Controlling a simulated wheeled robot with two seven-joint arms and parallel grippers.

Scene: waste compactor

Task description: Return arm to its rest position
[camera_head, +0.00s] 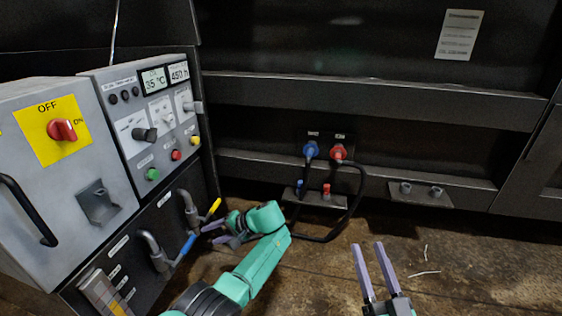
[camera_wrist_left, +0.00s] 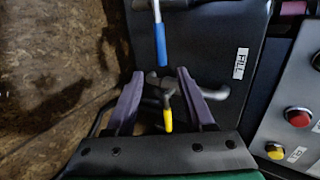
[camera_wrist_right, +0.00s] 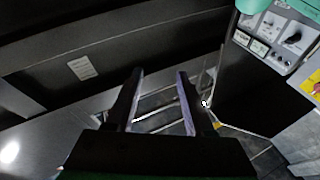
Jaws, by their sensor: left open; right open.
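My left gripper (camera_head: 222,233) is at the end of the green arm, close to the yellow-handled valve (camera_head: 213,208) on the lower front of the control panel. In the left wrist view the left gripper (camera_wrist_left: 158,88) is open, and the yellow handle (camera_wrist_left: 168,118) shows between its fingers with nothing gripped. Whether the fingers touch the valve I cannot tell. My right gripper (camera_head: 366,262) is at the bottom right of the head view, over the floor. It is open and empty, and its fingers also show in the right wrist view (camera_wrist_right: 158,92).
A blue-handled valve (camera_head: 184,250) is left of the yellow one. The grey control panel (camera_head: 132,105) and a switch box with a red knob (camera_head: 62,130) stand left. Blue (camera_head: 311,150) and red (camera_head: 339,153) connectors with dark hoses are ahead. The wooden floor (camera_head: 480,270) is open at right.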

